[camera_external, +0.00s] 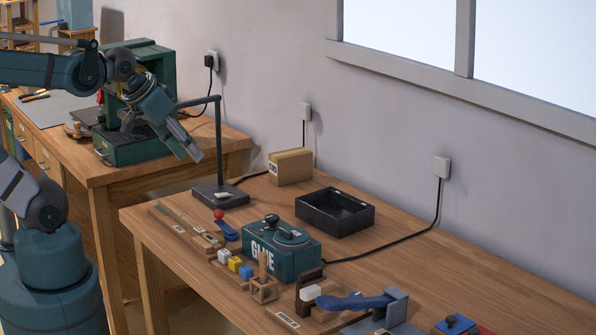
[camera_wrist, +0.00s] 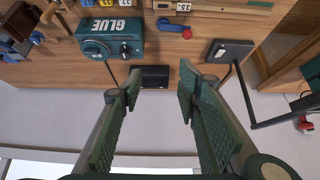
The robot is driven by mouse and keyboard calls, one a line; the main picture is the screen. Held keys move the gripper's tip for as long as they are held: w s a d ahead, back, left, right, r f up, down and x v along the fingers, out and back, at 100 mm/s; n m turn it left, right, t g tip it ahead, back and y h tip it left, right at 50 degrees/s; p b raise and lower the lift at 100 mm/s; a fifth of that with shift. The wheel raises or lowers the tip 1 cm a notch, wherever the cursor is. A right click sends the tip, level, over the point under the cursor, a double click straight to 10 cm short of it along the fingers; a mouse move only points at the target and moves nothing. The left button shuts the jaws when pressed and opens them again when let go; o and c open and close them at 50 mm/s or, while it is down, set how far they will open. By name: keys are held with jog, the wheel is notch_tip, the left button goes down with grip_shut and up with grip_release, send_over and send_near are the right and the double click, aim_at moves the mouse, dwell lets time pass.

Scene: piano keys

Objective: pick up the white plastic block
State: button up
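A small white block (camera_external: 224,256) sits near the front edge of the wooden bench, in a row with a yellow block (camera_external: 234,264) and a blue block (camera_external: 246,272). My gripper (camera_external: 185,146) is high up, left of the bench lamp and away from the blocks. The wrist view shows its fingers (camera_wrist: 160,85) wide apart with nothing between them.
A green GLUE box (camera_external: 282,242) stands behind the small blocks. A black tray (camera_external: 335,213), a cardboard box (camera_external: 290,167) and a lamp (camera_external: 220,150) stand further back. A blue lever with a red knob (camera_external: 219,215) lies left of the GLUE box.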

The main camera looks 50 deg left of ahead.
dwell(0.4)
jog(key=w+d+f+n+g+h, duration=0.2)
jog(key=f+n+g, duration=0.1)
jog(key=f+n, duration=0.5)
jog(key=w+d+f+n+g+h+p, duration=0.1)
jog(key=w+d+f+n+g+h, duration=0.1)
jog(key=f+n, duration=0.7)
jog(key=shift+d+f+n+g, duration=0.25)
jog(key=shift+d+n+g, duration=0.25)
jog(key=shift+d+g, duration=0.45)
jog(key=shift+a, duration=0.2)
jog(key=shift+b+x, duration=0.3)
jog(key=shift+x, duration=1)
jog(key=shift+s, duration=0.15)
